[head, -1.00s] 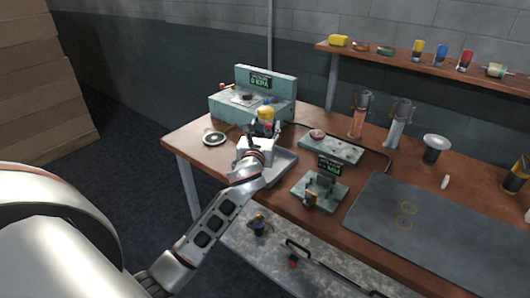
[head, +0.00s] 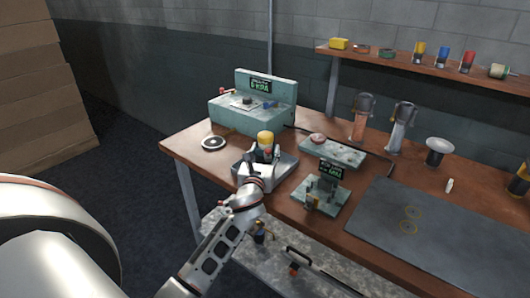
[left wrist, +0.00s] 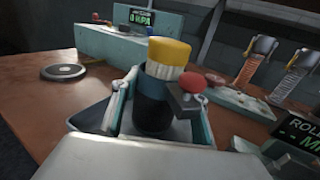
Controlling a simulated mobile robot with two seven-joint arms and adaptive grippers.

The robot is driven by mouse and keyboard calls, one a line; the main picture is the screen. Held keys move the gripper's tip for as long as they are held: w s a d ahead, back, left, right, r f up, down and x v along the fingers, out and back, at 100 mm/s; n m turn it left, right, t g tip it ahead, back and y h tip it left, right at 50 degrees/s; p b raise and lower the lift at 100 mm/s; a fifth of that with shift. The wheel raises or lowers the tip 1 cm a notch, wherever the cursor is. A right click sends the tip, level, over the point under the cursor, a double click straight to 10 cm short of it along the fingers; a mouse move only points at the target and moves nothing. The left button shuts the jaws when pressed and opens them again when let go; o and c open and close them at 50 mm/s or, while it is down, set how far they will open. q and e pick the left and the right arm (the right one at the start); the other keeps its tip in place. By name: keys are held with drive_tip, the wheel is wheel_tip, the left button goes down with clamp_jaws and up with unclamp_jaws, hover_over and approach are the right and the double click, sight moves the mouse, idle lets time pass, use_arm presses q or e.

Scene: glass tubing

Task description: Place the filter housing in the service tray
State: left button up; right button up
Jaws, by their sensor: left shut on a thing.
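The filter housing (head: 265,139), a dark cylinder with a yellow cap and a pale band, is in my left gripper (head: 262,157). In the left wrist view the housing (left wrist: 160,85) stands roughly upright between the two fingers of the left gripper (left wrist: 160,112), which are shut on it. A grey block with a red knob (left wrist: 190,82) shows at its right side. The grey metal service tray (head: 285,168) is below and around the gripper in the head view. The housing's lower end is hidden, so I cannot tell whether it touches the tray. My right gripper is not in view.
A green test machine (head: 240,118) stands behind, with a round dark disc (head: 214,143) to its left. A green stand with a display (head: 322,190) is close on the right, beside a flat green plate (head: 335,152). A grey mat (head: 440,225) lies farther right.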

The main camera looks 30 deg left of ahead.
use_arm(q)
drive_tip(key=o, duration=1.2)
drive_tip(key=shift+f, duration=0.1)
drive_tip(key=shift+s+d, duration=0.1)
drive_tip(key=v, duration=1.1)
drive_tip(key=shift+s+d, duration=0.1)
drive_tip(key=shift+s, duration=0.3)
